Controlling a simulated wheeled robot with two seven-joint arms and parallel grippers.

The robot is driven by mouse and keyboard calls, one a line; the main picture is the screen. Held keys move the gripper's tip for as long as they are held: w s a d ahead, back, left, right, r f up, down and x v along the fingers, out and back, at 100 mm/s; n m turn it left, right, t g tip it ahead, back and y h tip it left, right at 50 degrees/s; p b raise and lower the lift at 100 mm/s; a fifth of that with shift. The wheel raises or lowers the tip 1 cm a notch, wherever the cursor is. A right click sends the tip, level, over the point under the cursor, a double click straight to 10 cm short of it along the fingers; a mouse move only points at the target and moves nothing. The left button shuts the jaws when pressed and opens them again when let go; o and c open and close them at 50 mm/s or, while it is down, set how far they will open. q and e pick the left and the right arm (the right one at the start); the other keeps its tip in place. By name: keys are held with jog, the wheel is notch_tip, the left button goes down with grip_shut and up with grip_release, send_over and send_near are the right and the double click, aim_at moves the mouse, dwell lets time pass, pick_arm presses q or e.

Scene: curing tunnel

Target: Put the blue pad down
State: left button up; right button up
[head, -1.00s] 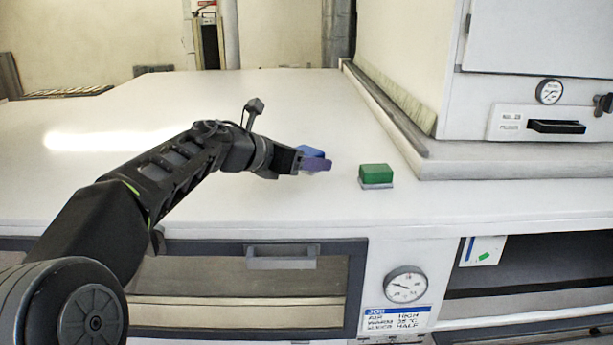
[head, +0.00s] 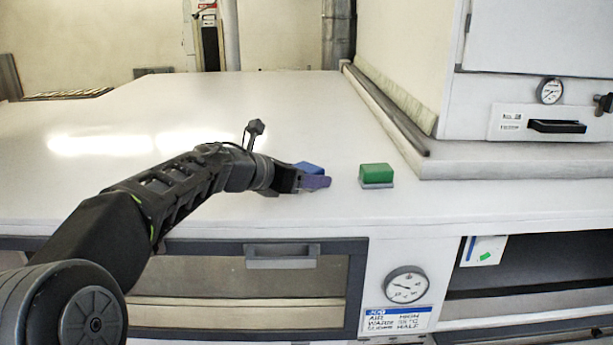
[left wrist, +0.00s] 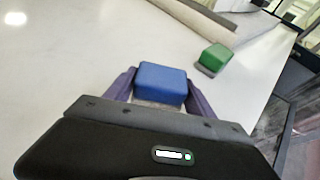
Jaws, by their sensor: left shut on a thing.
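The blue pad (head: 308,167) is a small block at the tip of my left arm, low over the white table or on it. My left gripper (head: 316,179) is shut on it, with one purple finger in front of it in the head view. In the left wrist view the blue pad (left wrist: 161,82) sits between the two purple fingers of my left gripper (left wrist: 160,92). A paler layer shows under its blue top. Whether its underside touches the table cannot be told. My right gripper is not in view.
A green pad (head: 376,173) on a grey base stands to the right of the blue pad, with a gap between. A white machine housing (head: 400,60) stands on a raised ledge at the right. The white tabletop (head: 250,100) behind is clear.

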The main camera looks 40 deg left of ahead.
pick_arm(q)
jog(key=o, duration=1)
jog(key=shift+f, duration=0.25)
jog(key=o, duration=0.4)
jog(key=shift+f, duration=0.25)
jog(key=shift+d, duration=0.1)
jog(key=shift+r+p, duration=0.3)
jog(key=shift+r, duration=0.1)
jog(key=b+v, duration=0.3)
jog(key=v, duration=0.9)
jog(key=shift+r, duration=0.1)
